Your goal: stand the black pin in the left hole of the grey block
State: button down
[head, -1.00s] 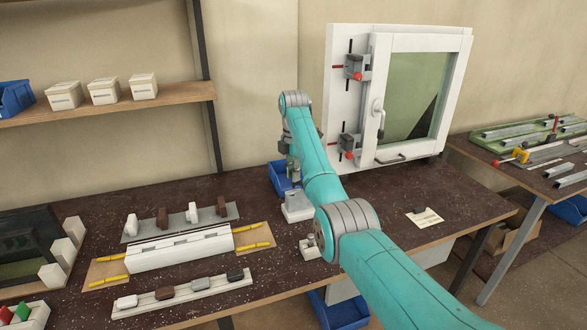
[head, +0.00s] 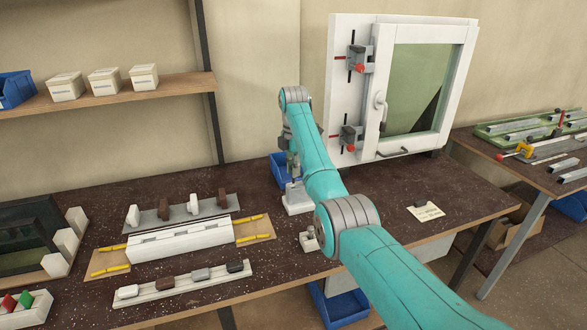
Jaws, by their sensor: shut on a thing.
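My gripper (head: 294,166) points down at the back middle of the bench, partly hidden by my own arm. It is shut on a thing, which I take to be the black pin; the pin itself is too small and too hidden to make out. The light grey block (head: 298,202) sits on the bench directly below my gripper in this view. Its holes cannot be made out, and I cannot tell whether the pin touches the block.
A small pale block (head: 308,241) lies in front, close to my arm. A blue bin (head: 280,171) stands behind. A white profile (head: 180,243) and rows of clips are at left. A white window frame (head: 343,90) stands at back right.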

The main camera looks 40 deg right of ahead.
jog(key=shift+f, duration=2.45)
jog(key=c, duration=1)
grip_release()
jog(key=shift+r, duration=0.15)
jog(key=shift+r, duration=3.9)
jog(key=shift+s, duration=0.1)
